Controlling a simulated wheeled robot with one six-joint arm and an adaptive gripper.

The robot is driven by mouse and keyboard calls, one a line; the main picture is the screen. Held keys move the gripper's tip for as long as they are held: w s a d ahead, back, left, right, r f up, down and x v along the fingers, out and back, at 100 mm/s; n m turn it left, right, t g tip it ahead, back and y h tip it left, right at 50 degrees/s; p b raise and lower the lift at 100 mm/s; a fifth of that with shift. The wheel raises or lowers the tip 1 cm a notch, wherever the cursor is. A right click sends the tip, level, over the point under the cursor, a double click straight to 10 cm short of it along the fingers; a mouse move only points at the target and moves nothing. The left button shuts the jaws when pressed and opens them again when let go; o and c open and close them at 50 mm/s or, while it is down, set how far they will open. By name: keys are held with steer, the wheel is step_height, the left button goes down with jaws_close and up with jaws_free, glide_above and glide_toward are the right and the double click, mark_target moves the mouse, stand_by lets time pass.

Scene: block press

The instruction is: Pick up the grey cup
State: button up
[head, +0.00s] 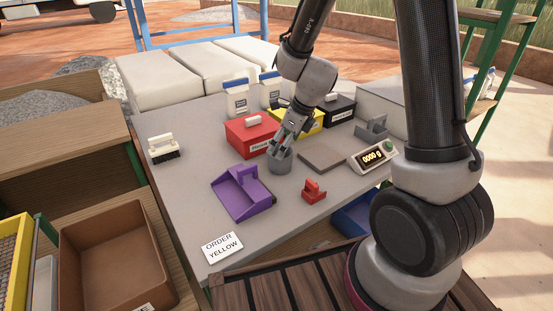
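The grey cup (281,163) stands upright on the grey table, just in front of the red box. My gripper (279,153) points down at the cup from above, with its fingertips at the cup's rim. The fingers look spread a little, but whether they are closed on the cup's wall cannot be made out at this size. The gripper hides part of the rim and the cup's inside.
A red box (250,135) and a yellow box (312,124) stand close behind. A purple dustpan (242,194) lies front left, a small red block tool (314,191) front right, a flat grey plate (322,157) and scale (372,158) to the right. The table's left front is clear around the order card (222,246).

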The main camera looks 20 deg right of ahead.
mark_target(283, 167)
steer(key=shift+w+f+m, duration=0.1)
steer(key=shift+w+m, duration=0.05)
steer(key=shift+m, duration=0.55)
steer(key=x, duration=0.7)
steer(key=shift+d+f, duration=0.1)
steer(key=shift+f, duration=0.2)
steer(key=c, duration=1)
